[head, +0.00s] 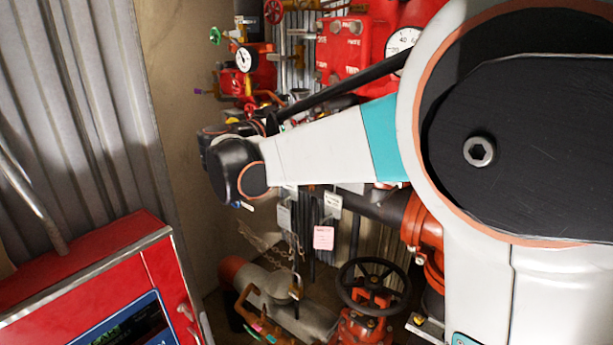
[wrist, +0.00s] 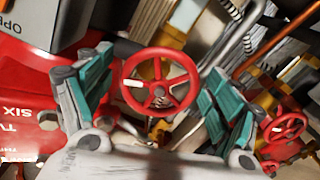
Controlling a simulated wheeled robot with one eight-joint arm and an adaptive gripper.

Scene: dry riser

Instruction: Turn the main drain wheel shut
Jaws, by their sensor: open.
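In the wrist view my gripper (wrist: 160,64) is open, with its teal-padded fingers on either side of a red handwheel (wrist: 160,57). The wheel has spokes, a centre hub and a small white mark on its left rim. It appears between the fingers with gaps at both sides; I cannot tell how far beyond the fingertips it lies. A second red handwheel (wrist: 284,128) is at the lower right. No readable label shows which is the main drain wheel. In the head view my wrist hides the fingers.
In the head view, red equipment with gauges (head: 243,60) fills the wall behind my arm. A black handwheel (head: 373,287) on a red valve sits low. A pink tag (head: 323,237) and chains hang nearby. A red cabinet (head: 100,265) stands at lower left.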

